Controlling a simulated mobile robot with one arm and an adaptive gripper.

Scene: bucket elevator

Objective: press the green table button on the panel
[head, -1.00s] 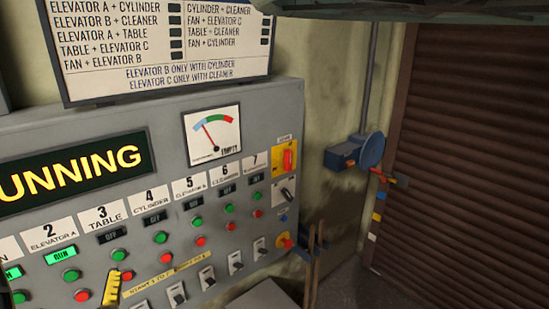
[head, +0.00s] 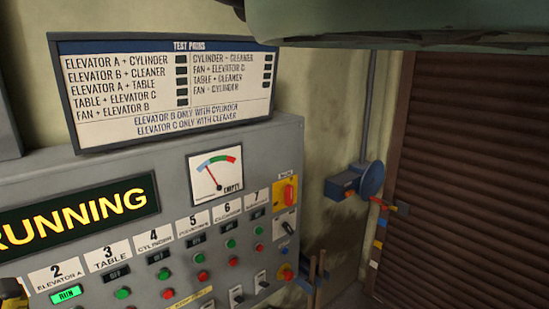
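The green table button (head: 122,293) is on the grey control panel (head: 165,211), under the label "3 TABLE" (head: 110,257). The small dark display above it (head: 117,273) reads OFF. It sits near the bottom edge of the head view, and the red button below it is mostly cut off. A yellow and dark part (head: 12,292) shows at the lower left edge, possibly my gripper. It is cut off, and its finger state cannot be made out. It is left of the table button and apart from it in the picture.
The display (head: 80,217) reads RUNNING, and the Elevator A display (head: 66,294) is lit green. Green and red buttons for the other machines lie to the right. A test pairs board (head: 170,90) stands above. A brown shutter (head: 470,180) is at right.

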